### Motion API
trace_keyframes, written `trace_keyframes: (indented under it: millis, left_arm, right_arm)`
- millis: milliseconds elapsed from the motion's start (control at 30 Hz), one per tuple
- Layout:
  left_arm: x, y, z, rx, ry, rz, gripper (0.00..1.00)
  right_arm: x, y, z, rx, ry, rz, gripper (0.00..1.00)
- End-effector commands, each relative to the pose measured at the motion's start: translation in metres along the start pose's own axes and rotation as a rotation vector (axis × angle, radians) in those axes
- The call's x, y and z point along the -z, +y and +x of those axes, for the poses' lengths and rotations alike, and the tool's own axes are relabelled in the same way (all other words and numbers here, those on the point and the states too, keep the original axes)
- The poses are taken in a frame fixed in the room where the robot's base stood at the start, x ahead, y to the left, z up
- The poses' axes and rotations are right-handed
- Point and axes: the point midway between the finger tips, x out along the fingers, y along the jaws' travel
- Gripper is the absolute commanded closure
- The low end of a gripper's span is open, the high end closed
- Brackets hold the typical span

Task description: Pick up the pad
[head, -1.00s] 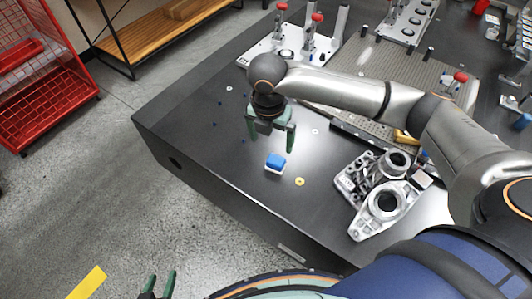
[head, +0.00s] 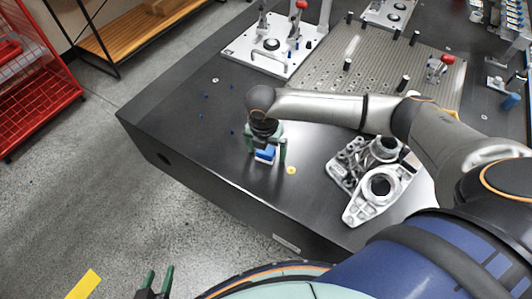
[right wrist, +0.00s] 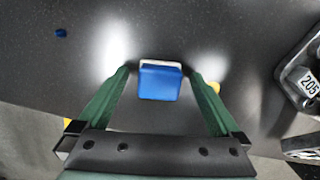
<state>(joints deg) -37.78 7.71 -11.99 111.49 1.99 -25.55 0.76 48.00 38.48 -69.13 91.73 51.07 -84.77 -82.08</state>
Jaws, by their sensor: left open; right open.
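The pad, a small blue block with a white base (head: 265,154), lies on the dark table near its front left edge. In the right wrist view the pad (right wrist: 160,80) sits between and slightly beyond the fingertips, with gaps on both sides. My right gripper (head: 266,158) is open and points down over the pad, a finger on either side; it also shows in the right wrist view (right wrist: 161,78). My left gripper (head: 154,280) is open and empty at the bottom of the head view, over the floor, away from the table.
A grey metal casting (head: 372,180) lies on the table right of the pad. A small yellow disc (head: 291,170) lies close to the right finger. A perforated plate (head: 385,75) and a clamp fixture (head: 270,50) stand farther back. Left of the pad is mostly clear.

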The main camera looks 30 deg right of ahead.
Motion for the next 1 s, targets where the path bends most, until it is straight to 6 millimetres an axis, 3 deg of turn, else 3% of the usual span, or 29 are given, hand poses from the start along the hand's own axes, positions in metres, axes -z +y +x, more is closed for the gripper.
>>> trace_keyframes:
  millis: [200,1000]
  left_arm:
    - [0.0036,0.0,0.0006,-0.001,0.007,0.002,0.5]
    - [-0.0014,0.0009,-0.0015,-0.002,-0.001,0.0,0.5]
  right_arm:
    - [0.0001,0.0003,0.0003,-0.001,0.0,-0.001,0.01]
    - [-0.0001,0.0005,-0.0002,-0.002,-0.001,0.0,0.9]
